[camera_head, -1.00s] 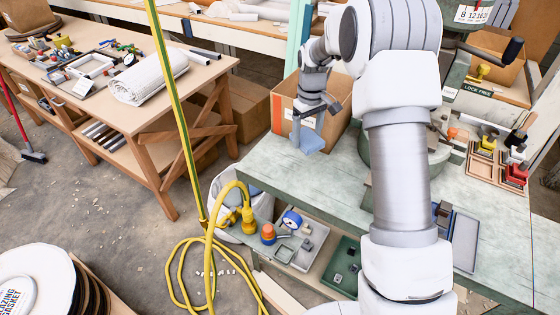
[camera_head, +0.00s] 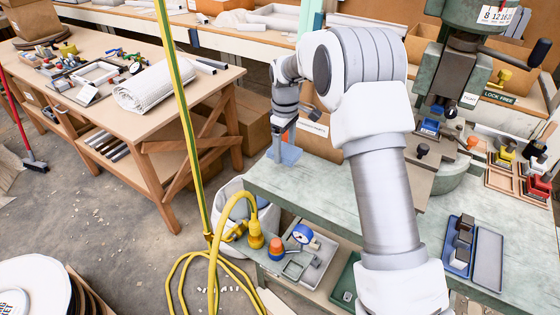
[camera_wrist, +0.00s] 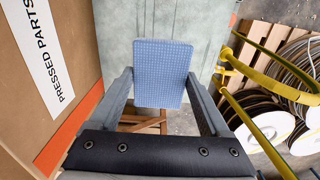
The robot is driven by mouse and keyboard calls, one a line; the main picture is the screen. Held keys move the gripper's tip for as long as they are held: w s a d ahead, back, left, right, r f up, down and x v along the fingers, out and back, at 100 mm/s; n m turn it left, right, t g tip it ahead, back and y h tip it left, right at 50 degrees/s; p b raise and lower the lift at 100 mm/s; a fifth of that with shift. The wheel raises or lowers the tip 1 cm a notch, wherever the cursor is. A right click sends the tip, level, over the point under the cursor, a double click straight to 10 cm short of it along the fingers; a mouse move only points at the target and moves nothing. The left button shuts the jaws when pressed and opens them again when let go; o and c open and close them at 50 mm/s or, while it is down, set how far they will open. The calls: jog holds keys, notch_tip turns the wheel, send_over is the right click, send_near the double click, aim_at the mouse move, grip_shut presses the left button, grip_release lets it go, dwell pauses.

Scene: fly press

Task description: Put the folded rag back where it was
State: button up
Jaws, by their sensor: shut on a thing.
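The folded blue rag (camera_head: 287,153) is in my gripper (camera_head: 284,134), at the far left corner of the green bench (camera_head: 330,198). In the wrist view the rag (camera_wrist: 162,75) spans the space between the two fingers (camera_wrist: 162,98) and stands out past their tips. It is a flat, textured rectangle. My gripper is shut on it. I cannot tell whether the rag touches the bench top or hangs just above it.
A cardboard box marked PRESSED PARTS (camera_wrist: 45,60) is close at the left of my gripper in the wrist view. The green press (camera_head: 462,75) and trays (camera_head: 476,250) stand on the right of the bench.

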aim_at(280, 168)
jog(key=shift+w+a+f, duration=0.25)
jog(key=shift+a+f, duration=0.2)
jog(key=shift+a, duration=0.2)
jog(key=shift+f+b, duration=0.35)
jog(key=shift+f, duration=1.6)
jog(key=shift+f, duration=0.15)
jog(key=o, duration=1.2)
jog(key=shift+c, duration=0.2)
